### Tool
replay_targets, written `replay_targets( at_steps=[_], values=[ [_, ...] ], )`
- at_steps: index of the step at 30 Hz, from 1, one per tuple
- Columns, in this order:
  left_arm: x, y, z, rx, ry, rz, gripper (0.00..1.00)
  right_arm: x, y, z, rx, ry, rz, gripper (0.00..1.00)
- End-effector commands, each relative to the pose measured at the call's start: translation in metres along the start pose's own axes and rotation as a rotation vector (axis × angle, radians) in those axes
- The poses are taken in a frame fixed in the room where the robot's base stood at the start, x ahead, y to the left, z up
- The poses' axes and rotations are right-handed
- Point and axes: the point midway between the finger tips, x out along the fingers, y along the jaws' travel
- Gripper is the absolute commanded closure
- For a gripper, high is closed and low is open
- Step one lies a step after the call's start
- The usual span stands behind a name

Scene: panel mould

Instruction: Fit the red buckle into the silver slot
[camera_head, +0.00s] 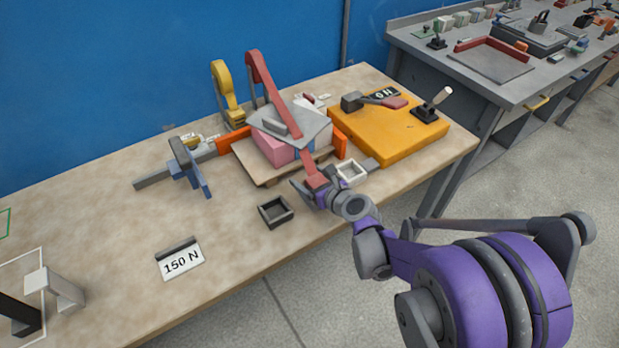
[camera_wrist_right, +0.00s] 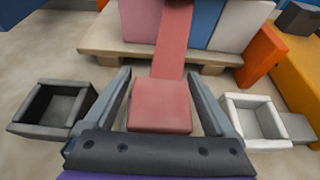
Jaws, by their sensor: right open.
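The red buckle (camera_wrist_right: 160,106) is the block at the end of a red strap (camera_head: 285,112) that comes down over the stack. In the head view the buckle (camera_head: 316,181) is at the stack's front side. My right gripper (camera_head: 317,188) is open, with one finger on each side of the buckle. In the wrist view my right gripper (camera_wrist_right: 160,84) shows gaps between both fingers and the buckle. The silver slot (camera_head: 351,171) is an open light box just right of the gripper; it also shows in the wrist view (camera_wrist_right: 234,119). My left gripper is not in view.
A dark open box (camera_head: 275,212) stands left of the gripper. The stack sits on a wooden pallet (camera_head: 257,177) with orange corner pieces. An orange block (camera_head: 388,139) with levers is at right. A blue clamp (camera_head: 188,168) lies left. The front table middle is mostly clear.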

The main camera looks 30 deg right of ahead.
Motion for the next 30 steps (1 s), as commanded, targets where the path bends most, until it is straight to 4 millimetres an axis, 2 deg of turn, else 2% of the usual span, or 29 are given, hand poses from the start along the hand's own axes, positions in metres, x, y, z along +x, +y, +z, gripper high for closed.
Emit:
replay_targets(
  at_steps=[5,15,18,23,26,29,30],
  values=[
    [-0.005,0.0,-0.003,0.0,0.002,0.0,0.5,-0.02,-0.001,0.003,0.001,-0.001,-0.003,0.1],
    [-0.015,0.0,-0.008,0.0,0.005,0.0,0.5,-0.093,-0.001,0.003,0.002,-0.001,-0.004,0.1],
    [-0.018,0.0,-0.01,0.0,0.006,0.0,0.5,-0.107,-0.001,0.003,0.0,0.0,-0.003,0.1],
    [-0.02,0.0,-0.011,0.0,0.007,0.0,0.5,-0.119,0.001,0.002,-0.01,0.002,0.001,0.1],
    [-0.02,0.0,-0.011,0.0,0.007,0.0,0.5,-0.121,0.014,-0.001,-0.128,0.032,0.031,0.1],
    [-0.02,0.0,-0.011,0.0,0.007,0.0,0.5,-0.124,0.043,-0.012,-0.435,0.097,0.112,0.1],
    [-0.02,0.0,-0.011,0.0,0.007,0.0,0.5,-0.128,0.057,-0.018,-0.607,0.127,0.162,0.1]
  ],
)
